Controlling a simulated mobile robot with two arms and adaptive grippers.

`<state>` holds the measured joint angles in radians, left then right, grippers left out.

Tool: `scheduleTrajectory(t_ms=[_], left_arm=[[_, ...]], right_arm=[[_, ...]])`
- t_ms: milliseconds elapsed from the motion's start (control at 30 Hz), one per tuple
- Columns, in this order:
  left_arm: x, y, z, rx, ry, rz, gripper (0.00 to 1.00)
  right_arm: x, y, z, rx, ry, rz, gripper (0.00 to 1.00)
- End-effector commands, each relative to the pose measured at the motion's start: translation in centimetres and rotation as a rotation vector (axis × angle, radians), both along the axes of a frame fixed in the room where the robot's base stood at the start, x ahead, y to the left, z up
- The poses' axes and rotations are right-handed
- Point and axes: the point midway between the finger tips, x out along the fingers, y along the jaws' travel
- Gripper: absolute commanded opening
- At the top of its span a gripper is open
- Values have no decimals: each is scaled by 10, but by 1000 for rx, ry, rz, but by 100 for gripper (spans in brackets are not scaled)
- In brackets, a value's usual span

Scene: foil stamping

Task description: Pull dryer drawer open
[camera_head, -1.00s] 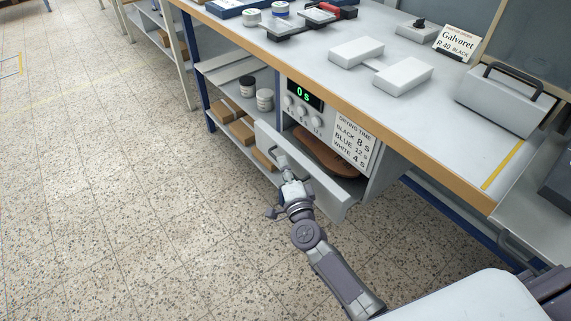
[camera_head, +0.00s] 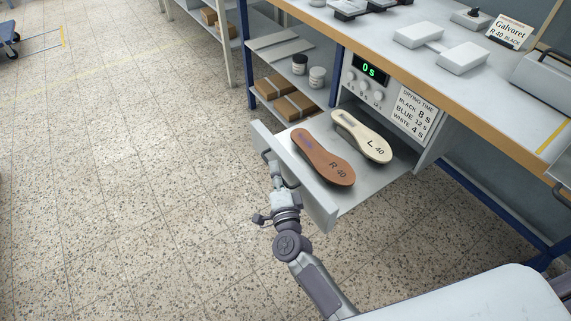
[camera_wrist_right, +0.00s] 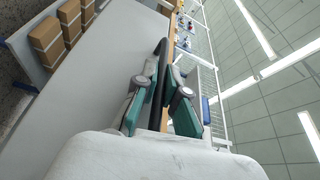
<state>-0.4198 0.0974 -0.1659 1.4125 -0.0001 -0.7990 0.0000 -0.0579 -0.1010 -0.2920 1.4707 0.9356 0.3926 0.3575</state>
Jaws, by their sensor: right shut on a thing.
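The dryer drawer (camera_head: 325,207) stands pulled out from under the workbench in the head view. Inside lie a brown insole marked R 40 (camera_head: 322,157) and a cream insole marked L 40 (camera_head: 362,136), side by side. The dryer (camera_head: 392,95) has a green display reading 0 s. My right gripper (camera_head: 275,172) is at the drawer's front, shut on its dark handle (camera_head: 290,182). In the right wrist view the gripper fingers (camera_wrist_right: 162,95) close around the dark handle bar (camera_wrist_right: 158,72), against the grey drawer front. My left gripper is not in view.
A drying time card (camera_head: 415,108) is on the dryer's front. Shelves to the left hold brown boxes (camera_head: 286,105) and two jars (camera_head: 317,77). The workbench top (camera_head: 400,60) carries white blocks and a Galvoret sign (camera_head: 509,31). The floor in front of the drawer is clear.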

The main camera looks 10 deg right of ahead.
Motion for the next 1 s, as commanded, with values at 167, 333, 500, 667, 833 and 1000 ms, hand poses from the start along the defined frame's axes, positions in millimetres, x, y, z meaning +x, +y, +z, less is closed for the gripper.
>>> scheduleTrajectory(t_ms=[167, 333, 500, 667, 833, 1000], left_arm=[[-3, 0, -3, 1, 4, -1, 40], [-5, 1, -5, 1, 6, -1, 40], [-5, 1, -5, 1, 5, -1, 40], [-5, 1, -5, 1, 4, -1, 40], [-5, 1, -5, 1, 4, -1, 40], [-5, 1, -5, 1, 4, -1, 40]], right_arm=[[-6, 14, -2, 0, 4, 1, 0], [-7, 18, -2, 0, 4, 0, 0], [-7, 18, -2, 0, 4, 0, 0], [-7, 18, -2, 0, 4, -1, 0], [-7, 18, -2, 0, 3, -1, 35], [-7, 18, -1, 0, 2, -1, 35]])
